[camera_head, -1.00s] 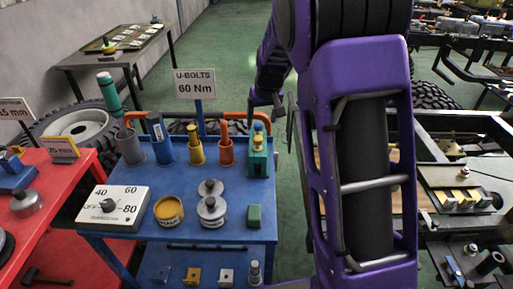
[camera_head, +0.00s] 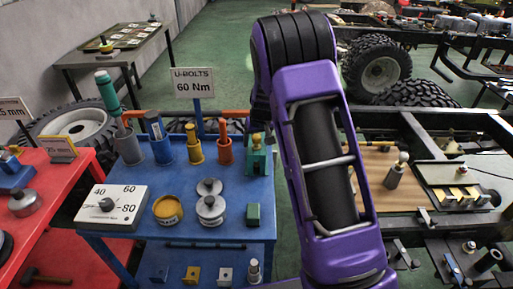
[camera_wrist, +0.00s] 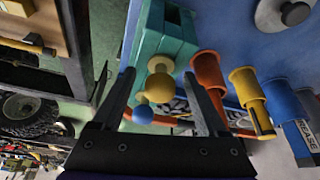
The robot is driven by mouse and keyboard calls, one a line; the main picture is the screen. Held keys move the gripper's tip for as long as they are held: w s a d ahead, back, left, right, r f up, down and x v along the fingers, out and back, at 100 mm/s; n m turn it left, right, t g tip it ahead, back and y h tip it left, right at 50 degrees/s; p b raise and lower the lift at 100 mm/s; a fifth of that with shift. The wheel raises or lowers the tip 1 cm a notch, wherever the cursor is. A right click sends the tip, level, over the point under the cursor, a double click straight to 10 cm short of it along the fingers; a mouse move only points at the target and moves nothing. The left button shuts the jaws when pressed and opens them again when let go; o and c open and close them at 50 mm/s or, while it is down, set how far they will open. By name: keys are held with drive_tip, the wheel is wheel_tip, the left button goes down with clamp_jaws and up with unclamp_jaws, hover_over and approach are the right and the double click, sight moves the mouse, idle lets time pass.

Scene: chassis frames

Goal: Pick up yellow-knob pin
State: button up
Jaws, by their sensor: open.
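The yellow-knob pin (camera_wrist: 158,87) stands in a green block (camera_wrist: 172,42) in the wrist view, its round yellow knob towards the camera. A blue ball knob (camera_wrist: 142,113) shows close beside it. My gripper (camera_wrist: 160,74) is open, one finger on each side of the yellow knob, with nothing clearly held. I cannot tell whether a finger touches the pin. In the head view the green block (camera_head: 258,162) is at the back right of the blue table (camera_head: 222,178), partly beside my purple arm.
An orange cup (camera_wrist: 207,70), a yellow cup (camera_wrist: 245,85) and a blue cup (camera_wrist: 285,97) stand in a row beside the block. Grey discs (camera_head: 210,207), a yellow tin (camera_head: 167,209) and a dial box (camera_head: 112,207) occupy the table's front. A sign (camera_head: 193,83) rises behind.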

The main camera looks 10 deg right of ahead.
clamp_jaws()
idle(0.4)
drive_tip(key=shift+r, duration=0.1)
